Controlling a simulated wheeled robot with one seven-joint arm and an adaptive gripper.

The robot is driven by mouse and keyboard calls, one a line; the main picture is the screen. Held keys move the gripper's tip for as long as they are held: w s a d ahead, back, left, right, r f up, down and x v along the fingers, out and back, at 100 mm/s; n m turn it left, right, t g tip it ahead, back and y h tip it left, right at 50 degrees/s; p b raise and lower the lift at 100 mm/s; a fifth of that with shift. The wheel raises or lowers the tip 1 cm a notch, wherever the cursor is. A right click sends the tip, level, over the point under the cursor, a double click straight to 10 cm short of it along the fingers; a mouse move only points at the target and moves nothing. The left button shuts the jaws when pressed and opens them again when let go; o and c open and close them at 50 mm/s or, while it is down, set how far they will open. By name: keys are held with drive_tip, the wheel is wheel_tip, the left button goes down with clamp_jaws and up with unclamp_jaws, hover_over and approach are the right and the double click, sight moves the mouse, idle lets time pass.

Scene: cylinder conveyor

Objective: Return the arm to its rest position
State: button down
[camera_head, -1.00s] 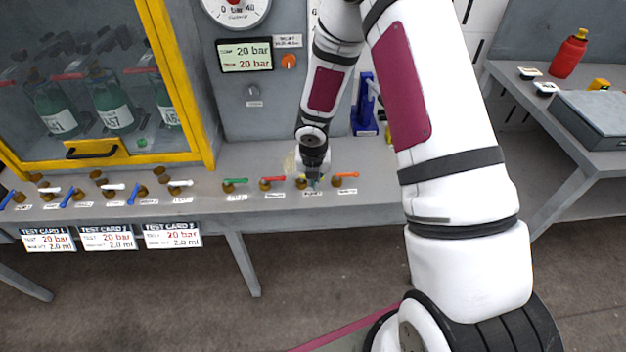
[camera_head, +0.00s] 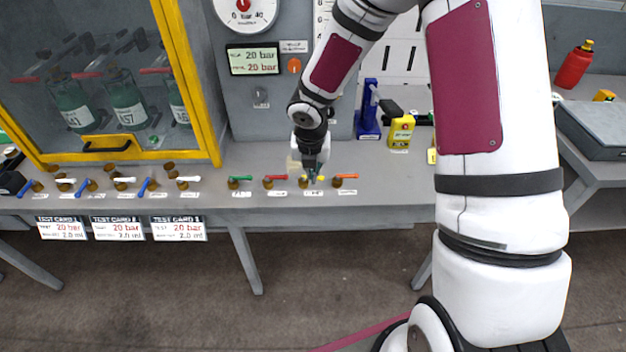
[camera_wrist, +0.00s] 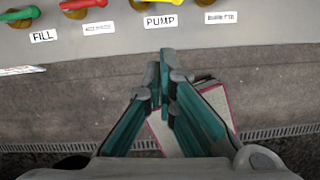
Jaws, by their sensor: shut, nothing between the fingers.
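My arm reaches over the right half of the head view and bends down to the bench (camera_head: 390,200). My gripper (camera_head: 312,178) hangs by the row of valve handles at the bench's front, over the yellow handle. In the wrist view my gripper (camera_wrist: 168,62) has its teal fingers together, with nothing between them. I cannot tell whether the fingers touch the handle.
Green (camera_head: 239,178), red (camera_head: 275,178) and orange (camera_head: 346,176) handles flank the gripper. A yellow-framed cabinet (camera_head: 205,110) with bottles stands left. A blue stand (camera_head: 368,115) and a yellow device (camera_head: 401,131) stand behind. A red bottle (camera_head: 574,64) is far right. Floor lies open in front.

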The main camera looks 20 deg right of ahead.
drive_tip(key=shift+s+r, duration=0.15)
drive_tip(key=shift+r, duration=0.45)
drive_tip(key=s+d+r+m+h, duration=0.1)
drive_tip(key=s+r+m, duration=0.35)
drive_tip(key=r, duration=0.25)
drive_tip(key=s+d+r+m+t+h, duration=0.1)
drive_tip(key=s+d+r+m, duration=0.15)
drive_tip(key=r+m, duration=0.4)
drive_tip(key=s+d+r+m, duration=0.1)
drive_tip(key=s+r+m, duration=0.35)
drive_tip(key=r, duration=0.25)
drive_tip(key=s+a+r+m+y, duration=0.1)
drive_tip(key=s+r+m, duration=0.3)
drive_tip(key=s+m, duration=0.4)
drive_tip(key=s+a+r+m+t+y, duration=0.1)
drive_tip(key=s+a+r+m+y, duration=0.1)
drive_tip(key=s+m, duration=0.5)
drive_tip(key=shift+s+a+r+m+t, duration=0.3)
drive_tip(key=shift+s+a+r+m, duration=0.15)
drive_tip(key=shift+a+r, duration=0.4)
drive_tip(key=shift+w, duration=0.1)
